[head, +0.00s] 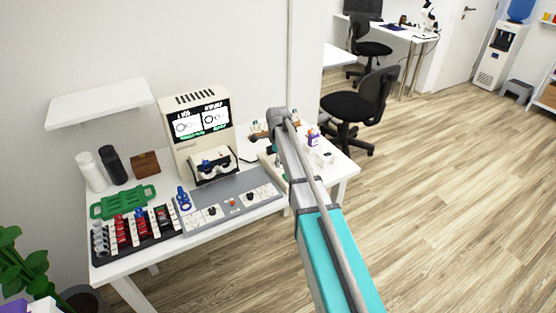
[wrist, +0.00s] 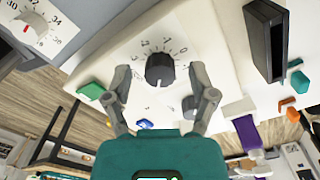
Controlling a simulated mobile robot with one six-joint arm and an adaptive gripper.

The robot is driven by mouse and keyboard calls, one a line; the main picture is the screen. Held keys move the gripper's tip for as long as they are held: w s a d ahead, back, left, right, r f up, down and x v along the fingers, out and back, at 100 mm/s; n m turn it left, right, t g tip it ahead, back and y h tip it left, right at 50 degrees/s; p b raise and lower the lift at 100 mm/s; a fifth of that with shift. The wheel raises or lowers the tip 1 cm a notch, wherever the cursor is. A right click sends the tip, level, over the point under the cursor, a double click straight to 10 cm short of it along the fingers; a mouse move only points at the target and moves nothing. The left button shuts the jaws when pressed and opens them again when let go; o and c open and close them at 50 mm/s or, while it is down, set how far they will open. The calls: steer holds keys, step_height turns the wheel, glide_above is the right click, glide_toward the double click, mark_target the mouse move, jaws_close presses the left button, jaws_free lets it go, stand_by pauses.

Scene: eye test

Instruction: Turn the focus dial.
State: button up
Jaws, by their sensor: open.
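A black dial (wrist: 160,70) with a white pointer line sits on a white panel in the wrist view, with a printed number scale arced along its far side. The pointer is toward my gripper. I take it for the focus dial, but I see no readable name on it. My gripper (wrist: 160,88) is open and empty, with one finger on each side of the dial. The fingertips look apart from the dial; their height above the panel is hard to judge. In the head view my arm hides most of the gripper and this dial.
A white dial (wrist: 27,27) with a red mark and numbers is at the wrist view's upper left. A black slotted block (wrist: 263,40) rises right of the dial. In the head view, a grey control panel (head: 222,191), screen device (head: 183,127) and lens rack (head: 155,248) stand on the table.

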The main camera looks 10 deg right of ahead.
jaws_close()
